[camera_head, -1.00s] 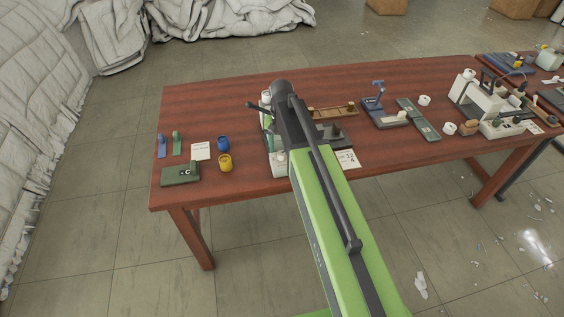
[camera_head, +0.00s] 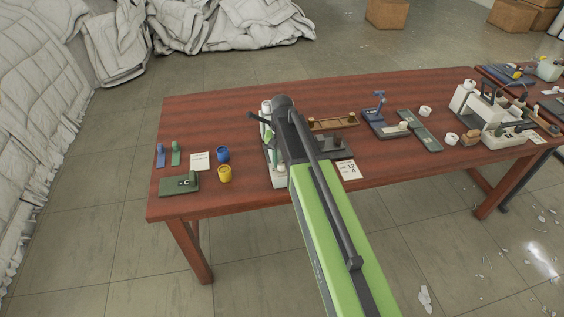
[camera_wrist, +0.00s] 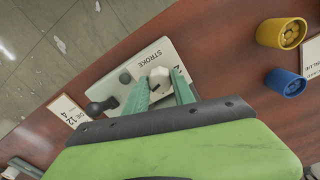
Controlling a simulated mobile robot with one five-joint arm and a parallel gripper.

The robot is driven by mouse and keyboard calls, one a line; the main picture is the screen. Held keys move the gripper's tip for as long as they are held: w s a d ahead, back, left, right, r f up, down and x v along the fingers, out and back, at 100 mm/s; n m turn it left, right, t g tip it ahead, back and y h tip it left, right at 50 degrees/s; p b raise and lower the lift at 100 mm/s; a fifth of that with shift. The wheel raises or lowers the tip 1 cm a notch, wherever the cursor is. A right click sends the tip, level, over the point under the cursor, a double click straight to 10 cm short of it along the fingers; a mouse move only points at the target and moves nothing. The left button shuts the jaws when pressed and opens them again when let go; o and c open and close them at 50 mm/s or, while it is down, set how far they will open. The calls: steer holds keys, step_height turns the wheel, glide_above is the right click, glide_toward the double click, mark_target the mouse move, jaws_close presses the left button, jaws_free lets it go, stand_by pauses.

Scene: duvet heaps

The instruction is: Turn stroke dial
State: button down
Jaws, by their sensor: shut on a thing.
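The stroke dial (camera_wrist: 159,78) is a small whitish faceted knob on a pale panel (camera_wrist: 150,56) marked STROKE, in the wrist view. My gripper (camera_wrist: 160,84) has its two green fingers shut on the dial, one on each side. In the head view my arm covers most of the panel, whose pale edge (camera_head: 277,181) shows beside my gripper (camera_head: 266,128). The dial itself is hidden there. A dark round-ended handle (camera_wrist: 97,107) lies beside the panel in the wrist view.
A yellow cup (camera_head: 225,174) and a blue cup (camera_head: 223,153) stand left of the arm, near a green block (camera_head: 178,186). A card reading DIE 12 4 (camera_head: 348,170) lies right of it. A white sewing-type machine (camera_head: 478,104) stands at the right. The table's (camera_head: 240,100) back left is clear.

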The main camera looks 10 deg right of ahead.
steer(key=shift+n, duration=0.4)
steer(key=n, duration=0.4)
steer(key=shift+n, duration=2.5)
steer(key=c, duration=1.1)
jaws_free()
steer(key=shift+o, duration=0.2)
